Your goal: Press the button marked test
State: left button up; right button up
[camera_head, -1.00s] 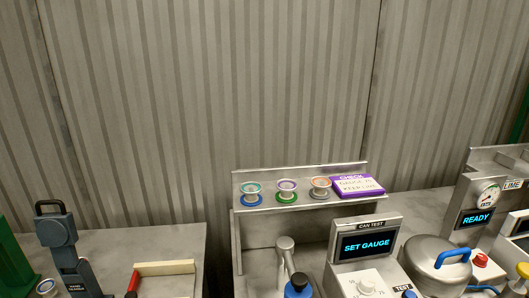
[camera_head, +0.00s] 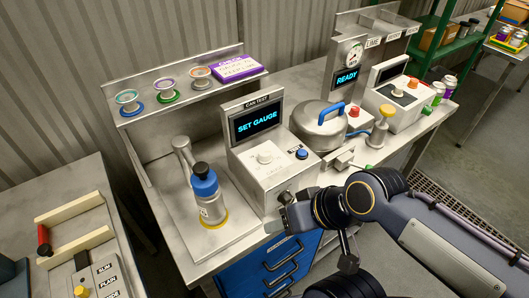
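The can test machine (camera_head: 262,178) stands on the counter in the middle of the head view. Its screen (camera_head: 256,121) reads "SET GAUGE". A blue button (camera_head: 302,154) sits on its sloped top panel, right of a white knob (camera_head: 265,157); a small dark label, too small to read clearly, is beside the button. My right gripper (camera_head: 281,216) is at the counter's front edge, below and in front of the machine, apart from the button. Its finger opening is too unclear to judge. My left gripper is out of view.
A steel pot with a blue handle (camera_head: 319,126), a red button (camera_head: 353,111) and a yellow-topped lever (camera_head: 384,118) are to the right. A shelf (camera_head: 185,88) holds several spools and a purple card (camera_head: 236,67).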

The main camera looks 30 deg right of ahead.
aim_at(302, 153)
jog(key=z, duration=1.4)
